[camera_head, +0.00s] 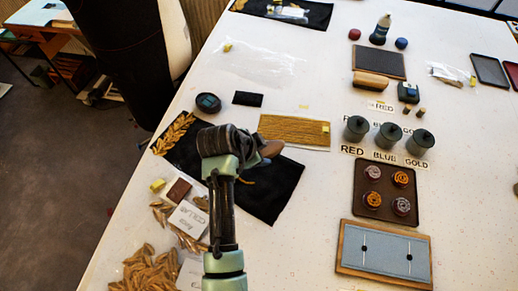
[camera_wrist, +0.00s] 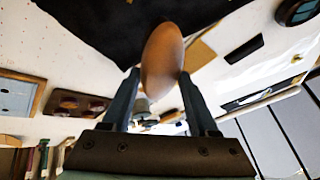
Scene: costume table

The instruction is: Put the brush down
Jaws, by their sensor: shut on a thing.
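The brush (camera_wrist: 162,58) shows in the wrist view as a smooth brown oval wooden piece between the two fingertips. My gripper (camera_wrist: 159,82) is shut on it, one dark finger on each side. In the head view my gripper (camera_head: 252,152) is over the black cloth (camera_head: 278,188), and the brush's brown end (camera_head: 271,148) sticks out to its right. The brush appears held above the cloth; the exact gap cannot be told. Any bristles are hidden.
A gold woven mat (camera_head: 294,130) lies just beyond the cloth. Three grey-green spools (camera_head: 388,136) and a brown tray (camera_head: 386,209) with several round pieces stand to the right. White table is clear between cloth and tray.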

